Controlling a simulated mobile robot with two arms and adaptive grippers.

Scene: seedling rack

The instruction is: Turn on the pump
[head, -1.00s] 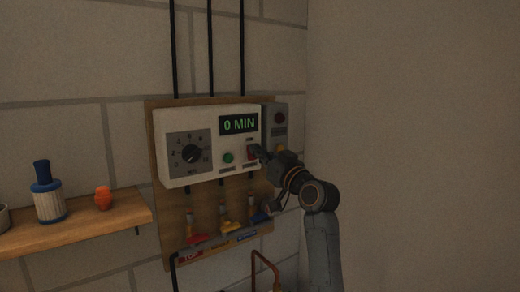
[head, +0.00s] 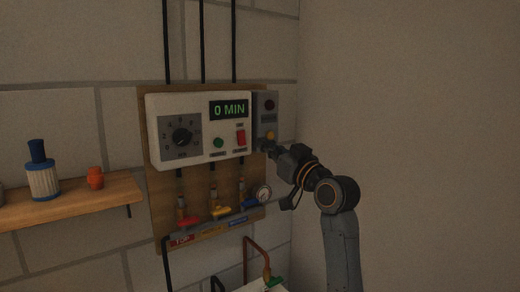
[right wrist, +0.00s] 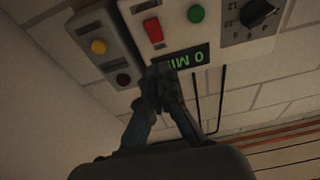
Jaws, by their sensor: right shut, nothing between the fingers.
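A white control box (head: 152,128) hangs on a wooden board and has a display reading 0 MIN (head: 229,110). It carries a black dial (head: 182,136), a green button (head: 218,143) and a red rocker switch (head: 241,138); the switch's label is too small to read. A grey box (head: 264,104) beside it has a dark red round part at the top and a yellow one below. My right gripper (head: 266,148) is shut and empty, near the grey box's lower part. In the right wrist view its fingertips (right wrist: 160,74) overlap the display. The red switch (right wrist: 153,29) shows uncovered there.
Below the control box are valves with red (head: 188,222) and yellow (head: 221,211) handles and a round gauge (head: 263,192). A wooden shelf (head: 110,190) at left holds a blue-capped container (head: 42,175) and an orange item (head: 95,177). The right wall is bare.

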